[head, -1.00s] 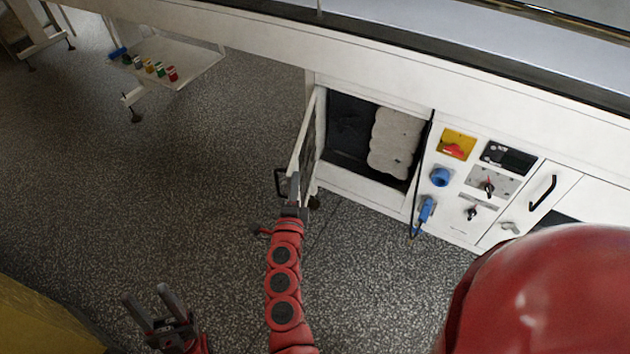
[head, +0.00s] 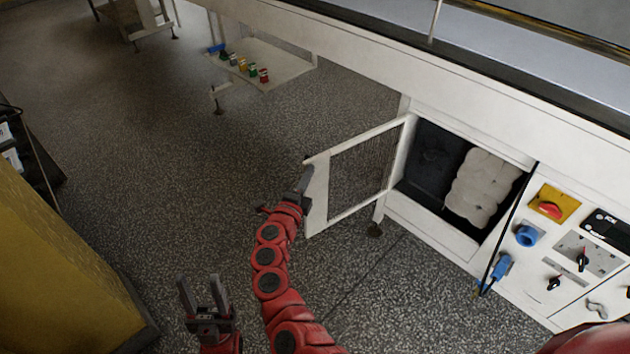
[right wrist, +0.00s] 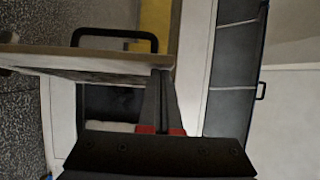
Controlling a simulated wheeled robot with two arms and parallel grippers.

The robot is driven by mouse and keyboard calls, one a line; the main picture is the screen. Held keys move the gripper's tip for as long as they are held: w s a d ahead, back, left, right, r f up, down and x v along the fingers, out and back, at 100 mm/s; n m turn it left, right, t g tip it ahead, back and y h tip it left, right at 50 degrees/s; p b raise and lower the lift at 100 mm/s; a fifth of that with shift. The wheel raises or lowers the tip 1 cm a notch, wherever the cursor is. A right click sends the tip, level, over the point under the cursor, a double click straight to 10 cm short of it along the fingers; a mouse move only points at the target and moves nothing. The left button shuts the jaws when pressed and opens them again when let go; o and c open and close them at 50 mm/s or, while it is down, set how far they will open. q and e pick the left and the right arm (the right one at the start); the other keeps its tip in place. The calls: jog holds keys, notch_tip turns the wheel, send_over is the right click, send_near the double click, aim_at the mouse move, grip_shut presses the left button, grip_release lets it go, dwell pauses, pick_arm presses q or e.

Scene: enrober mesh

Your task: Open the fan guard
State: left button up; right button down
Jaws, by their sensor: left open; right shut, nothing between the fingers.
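The fan guard (head: 360,170), a white-framed mesh door, stands swung wide open, hinged at the left side of a cabinet opening (head: 440,235). Inside the dark opening is a pale lumpy panel (head: 482,185). My right gripper (head: 307,178) is shut and empty at the guard's free edge. In the right wrist view its shut fingers (right wrist: 160,78) are at the guard's edge (right wrist: 90,60), beside the black handle (right wrist: 118,36); I cannot tell whether they touch. My left gripper (head: 200,282) is open and empty, low over the floor, away from the guard.
Right of the opening are a yellow-backed red switch (head: 552,205), a blue socket (head: 528,236), a blue plug (head: 502,268) and a black cable. A low shelf (head: 285,65) with small coloured items stands behind. A yellow block (head: 60,270) is at left. Speckled floor between is clear.

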jog(key=shift+w+a, duration=0.2)
jog(key=shift+w, duration=0.1)
